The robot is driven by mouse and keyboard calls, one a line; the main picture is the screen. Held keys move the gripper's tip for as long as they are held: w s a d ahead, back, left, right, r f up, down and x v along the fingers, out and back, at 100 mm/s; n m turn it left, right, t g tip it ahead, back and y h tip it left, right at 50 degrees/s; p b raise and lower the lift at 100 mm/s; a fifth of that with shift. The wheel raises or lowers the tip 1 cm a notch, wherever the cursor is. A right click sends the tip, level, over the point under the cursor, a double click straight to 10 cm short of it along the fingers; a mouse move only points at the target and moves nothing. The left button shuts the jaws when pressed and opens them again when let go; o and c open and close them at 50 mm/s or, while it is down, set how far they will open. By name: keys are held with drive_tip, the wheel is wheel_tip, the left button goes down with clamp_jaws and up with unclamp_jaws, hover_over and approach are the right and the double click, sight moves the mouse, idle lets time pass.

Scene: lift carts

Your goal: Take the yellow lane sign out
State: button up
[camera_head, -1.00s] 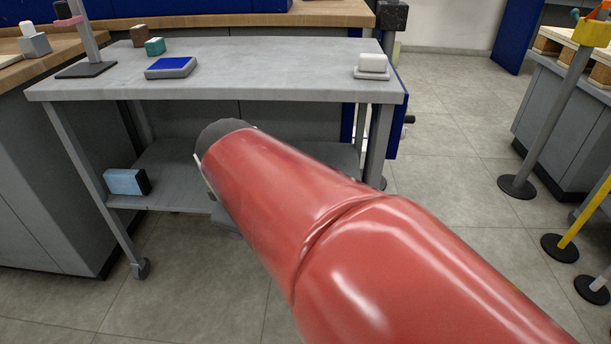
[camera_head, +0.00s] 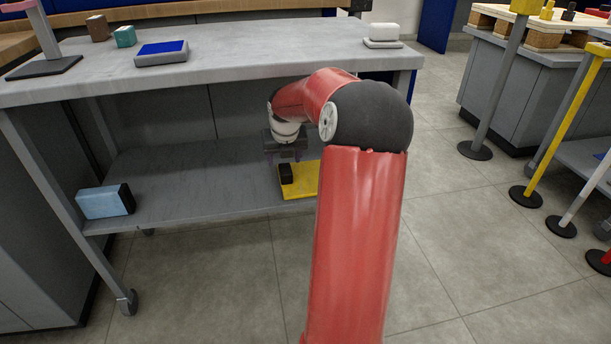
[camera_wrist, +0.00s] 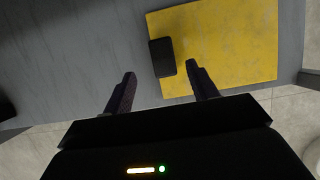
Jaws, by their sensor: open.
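The yellow lane sign (camera_head: 305,181) is a flat yellow plate with a black block (camera_head: 286,173) at its left side. It lies on the lower shelf (camera_head: 180,180) of the grey cart, at the right front, partly hidden by my arm. In the wrist view the yellow plate (camera_wrist: 230,50) lies beyond my fingers, with the black block (camera_wrist: 161,57) at its left edge. My gripper (camera_wrist: 162,84) is open and empty. Its fingers point toward the sign, with the block ahead between them. Contact with the block cannot be told.
A light blue box with a black end (camera_head: 105,201) sits at the left of the lower shelf. The cart top (camera_head: 230,65) above holds a blue-topped block (camera_head: 161,53) and a white block (camera_head: 383,33). Posts with round black bases, one of them yellow (camera_head: 565,120), stand at the right.

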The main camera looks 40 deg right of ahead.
sight(286, 168)
drive_tip(key=b+x, duration=0.1)
drive_tip(key=x, duration=0.6)
drive_tip(key=shift+s+d+f+b, duration=0.15)
drive_tip(key=shift+s+b, duration=0.1)
drive_tip(key=shift+b, duration=0.15)
drive_tip(key=shift+c, duration=0.5)
clamp_jaws()
